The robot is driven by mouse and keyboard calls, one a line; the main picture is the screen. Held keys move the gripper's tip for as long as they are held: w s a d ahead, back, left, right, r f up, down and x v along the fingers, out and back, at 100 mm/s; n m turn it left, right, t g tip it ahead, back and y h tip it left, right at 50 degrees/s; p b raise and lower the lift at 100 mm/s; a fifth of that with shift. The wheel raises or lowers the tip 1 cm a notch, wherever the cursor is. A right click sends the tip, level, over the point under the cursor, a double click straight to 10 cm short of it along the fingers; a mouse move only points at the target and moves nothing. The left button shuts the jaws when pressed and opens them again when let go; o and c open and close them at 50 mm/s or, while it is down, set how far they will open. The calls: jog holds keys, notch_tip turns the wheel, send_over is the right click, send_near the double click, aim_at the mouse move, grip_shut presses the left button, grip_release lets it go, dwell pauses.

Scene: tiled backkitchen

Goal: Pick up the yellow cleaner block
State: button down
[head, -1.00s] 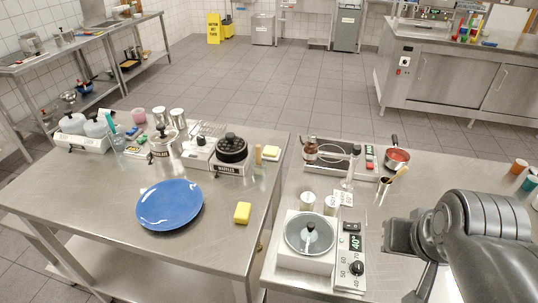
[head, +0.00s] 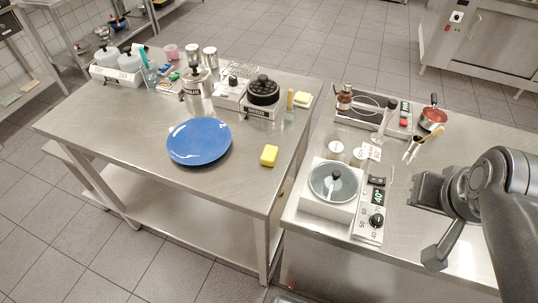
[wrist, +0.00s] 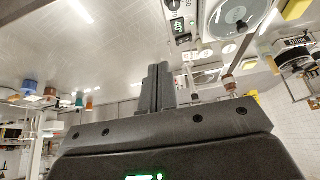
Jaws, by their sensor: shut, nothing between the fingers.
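The yellow cleaner block (head: 269,156) lies on the left steel table near its right edge, to the right of a large blue plate (head: 199,141). It is small and rectangular, and nothing touches it. A yellow block (wrist: 296,9) shows at the upper right of the wrist view, cut by the picture edge; it appears to be the same one. My gripper (head: 428,190) is above the right counter, right of the cooker and well apart from the block. In the wrist view its fingers (wrist: 155,88) are together and empty.
A cooker with a glass lid (head: 333,183) stands on the right counter, between my gripper and the block. A gap separates the two tables. A pale yellow block (head: 302,98), a waffle maker (head: 263,92) and jars stand behind. The table around the block is clear.

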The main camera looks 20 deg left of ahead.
jog(key=c, duration=2.1)
grip_release()
jog(key=shift+c, duration=0.2)
jog(key=o, duration=1.3)
jog(key=g, duration=0.6)
send_over(270, 152)
jog(key=w, duration=0.1)
jog(key=shift+n, duration=0.4)
notch_tip(270, 152, down, 13)
jog(key=shift+r, duration=0.1)
jog(key=shift+s+f, duration=0.15)
jog(key=shift+f, duration=0.85)
jog(key=shift+s+f, duration=0.2)
jog(key=shift+f, duration=0.8)
jog(key=shift+s+f, duration=0.15)
jog(key=shift+f, duration=0.85)
